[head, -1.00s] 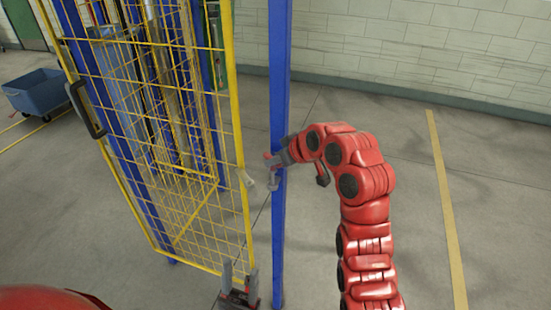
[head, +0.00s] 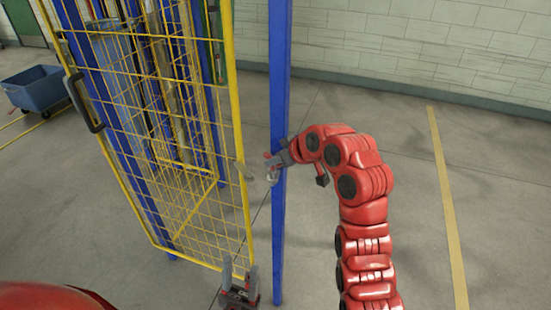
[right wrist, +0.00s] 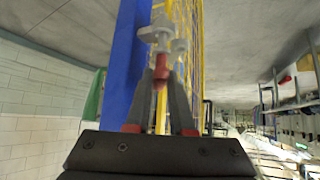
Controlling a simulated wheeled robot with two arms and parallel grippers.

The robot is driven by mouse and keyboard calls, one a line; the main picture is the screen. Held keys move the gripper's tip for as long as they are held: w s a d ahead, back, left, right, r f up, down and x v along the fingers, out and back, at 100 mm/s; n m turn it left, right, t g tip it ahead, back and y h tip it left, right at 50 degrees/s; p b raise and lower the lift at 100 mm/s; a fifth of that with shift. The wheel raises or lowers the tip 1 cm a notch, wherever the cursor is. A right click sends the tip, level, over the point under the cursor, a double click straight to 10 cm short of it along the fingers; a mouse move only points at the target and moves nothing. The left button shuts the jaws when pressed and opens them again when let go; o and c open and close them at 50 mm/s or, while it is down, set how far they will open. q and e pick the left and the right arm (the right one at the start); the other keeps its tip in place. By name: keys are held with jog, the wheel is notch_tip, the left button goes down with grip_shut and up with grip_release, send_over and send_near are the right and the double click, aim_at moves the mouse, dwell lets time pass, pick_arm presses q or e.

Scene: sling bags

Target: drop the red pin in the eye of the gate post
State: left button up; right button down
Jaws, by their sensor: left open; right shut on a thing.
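The blue gate post (head: 279,95) stands upright in the middle of the head view. A small grey metal eye (head: 272,178) is on it; grey fittings (right wrist: 163,36) show just beyond my fingertips in the right wrist view. My right gripper (head: 273,160) is shut on the red pin (right wrist: 161,72), beside the post and just above the eye. The pin's lower end is hidden, so I cannot tell whether it is in the eye. My left gripper (head: 239,277) is open and empty, low by the gate's bottom corner.
The yellow mesh gate (head: 243,130) stands left of the post, with a narrow gap between them. Its grey latch piece (head: 244,172) points towards the post. A blue cart (head: 36,90) is at far left. The floor right of my right arm is clear.

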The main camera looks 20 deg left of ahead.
jog(key=shift+f+b, duration=0.55)
jog(key=shift+f, duration=0.55)
jog(key=c, duration=0.7)
grip_release()
jog(key=shift+r, duration=0.1)
jog(key=shift+s+d+r, duration=0.15)
jog(key=shift+d+r, duration=0.1)
jog(key=shift+d, duration=0.1)
jog(key=p+v, duration=0.4)
jog(key=v, duration=1.2)
jog(key=shift+s+r, duration=0.15)
jog(key=shift+s, duration=0.05)
